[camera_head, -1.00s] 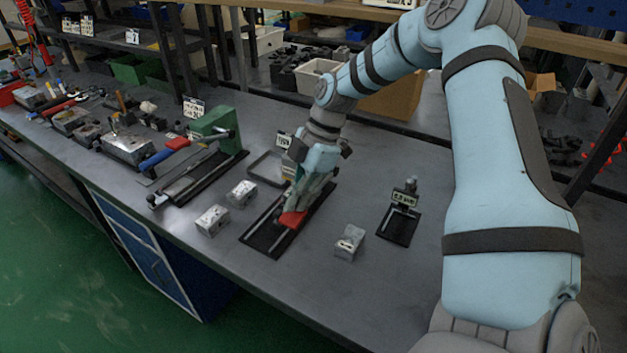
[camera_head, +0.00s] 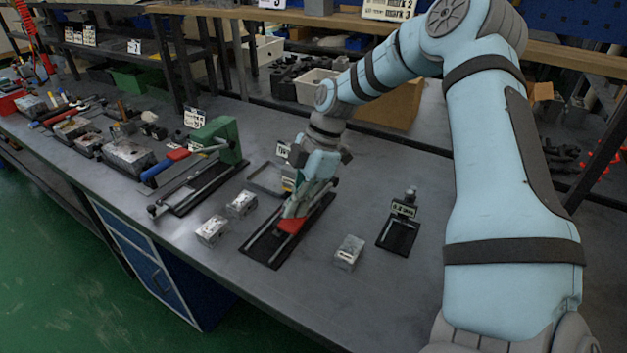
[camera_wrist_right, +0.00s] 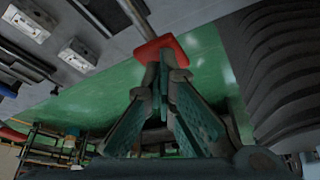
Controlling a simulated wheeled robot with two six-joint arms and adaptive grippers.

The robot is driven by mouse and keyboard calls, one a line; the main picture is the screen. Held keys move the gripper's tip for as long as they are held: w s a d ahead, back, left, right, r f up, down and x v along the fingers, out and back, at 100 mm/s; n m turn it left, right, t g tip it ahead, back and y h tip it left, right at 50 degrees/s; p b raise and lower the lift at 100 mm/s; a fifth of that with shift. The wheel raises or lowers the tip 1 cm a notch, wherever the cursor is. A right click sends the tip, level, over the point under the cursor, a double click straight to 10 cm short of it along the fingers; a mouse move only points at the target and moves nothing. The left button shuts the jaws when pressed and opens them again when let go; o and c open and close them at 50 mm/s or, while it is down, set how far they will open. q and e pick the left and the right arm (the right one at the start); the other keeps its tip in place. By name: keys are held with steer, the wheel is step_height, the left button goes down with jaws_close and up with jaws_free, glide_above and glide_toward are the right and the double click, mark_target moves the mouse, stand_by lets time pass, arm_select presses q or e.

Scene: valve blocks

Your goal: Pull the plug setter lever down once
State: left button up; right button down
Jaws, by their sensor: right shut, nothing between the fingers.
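A bench tool on a black base (camera_head: 262,252) stands in the middle of the bench, with a lever that ends in a red grip (camera_head: 290,225). The lever lies low over the base. My right gripper (camera_head: 297,210) is at this red grip, pointing down. In the right wrist view my gripper (camera_wrist_right: 163,62) is shut with nothing between its fingers, and its tips are at the red grip (camera_wrist_right: 160,47); whether they touch it I cannot tell. The gripper hides part of the tool's upper body. My left gripper is not in view.
A green press (camera_head: 215,137) with a red and blue lever stands to the left. Metal blocks (camera_head: 212,230) (camera_head: 242,204) lie left of the tool, another (camera_head: 349,252) right of it. A small black stand (camera_head: 398,236) is further right. Bench around these is clear.

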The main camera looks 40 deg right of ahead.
step_height(320, 180, up, 8)
steer(key=p, duration=0.5)
steer(key=shift+r+p, duration=0.15)
steer(key=shift+p, duration=0.15)
steer(key=shift+a, duration=0.1)
